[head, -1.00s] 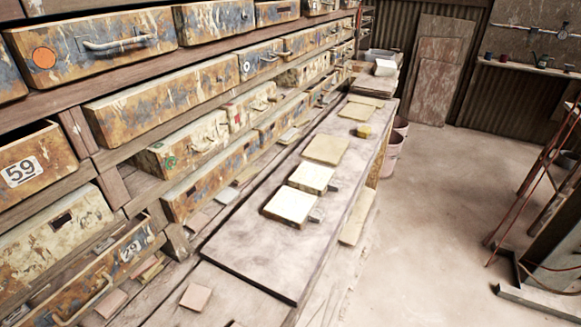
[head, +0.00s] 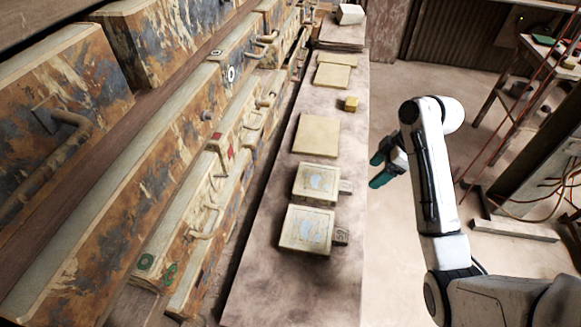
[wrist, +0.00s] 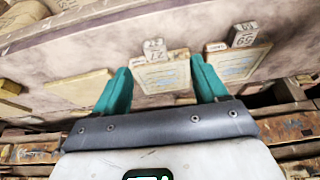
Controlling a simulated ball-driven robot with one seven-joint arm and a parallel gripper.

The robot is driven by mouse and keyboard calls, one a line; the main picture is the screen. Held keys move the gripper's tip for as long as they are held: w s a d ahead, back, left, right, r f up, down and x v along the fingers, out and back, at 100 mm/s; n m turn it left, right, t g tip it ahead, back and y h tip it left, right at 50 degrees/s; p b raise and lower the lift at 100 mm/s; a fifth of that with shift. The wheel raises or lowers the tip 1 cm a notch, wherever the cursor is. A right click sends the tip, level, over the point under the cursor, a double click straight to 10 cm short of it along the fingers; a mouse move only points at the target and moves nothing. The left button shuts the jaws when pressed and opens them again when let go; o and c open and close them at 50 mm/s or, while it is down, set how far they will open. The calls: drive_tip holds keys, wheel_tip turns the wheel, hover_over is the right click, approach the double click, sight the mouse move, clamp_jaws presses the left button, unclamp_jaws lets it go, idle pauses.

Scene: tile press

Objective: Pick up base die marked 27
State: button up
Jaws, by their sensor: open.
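Two pale, square dies with metal tags lie on the long bench. The farther die (head: 315,183) also shows in the wrist view (wrist: 163,76), where its tag (wrist: 154,50) appears to read 27. The nearer die (head: 306,231) has a tag that seems to read 59 or 65; it also shows in the wrist view (wrist: 238,63). My gripper (head: 380,171) is open and empty, apart from the dies, to the right of the bench. In the wrist view its teal fingers (wrist: 160,88) frame the die marked 27.
A flat tan sheet (head: 317,135) and a small yellow block (head: 351,103) lie farther along the bench (head: 265,275). Rusty drawers (head: 110,215) line the left side. Open floor (head: 395,250) lies right of the bench. A metal stand (head: 515,228) is at the far right.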

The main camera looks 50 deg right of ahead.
drive_tip(key=shift+w+f+b, duration=0.45)
drive_tip(key=shift+f+b, duration=0.05)
drive_tip(key=shift+f, duration=0.35)
drive_tip(key=shift+w+f+b, duration=0.45)
drive_tip(key=shift+f, duration=0.35)
drive_tip(key=shift+b+x, duration=1.55)
drive_tip(key=shift+b, duration=0.05)
drive_tip(key=shift+x, duration=1.85)
drive_tip(key=shift+w, duration=0.2)
drive_tip(key=shift+c, duration=0.3)
clamp_jaws()
drive_tip(key=shift+d+r, duration=0.1)
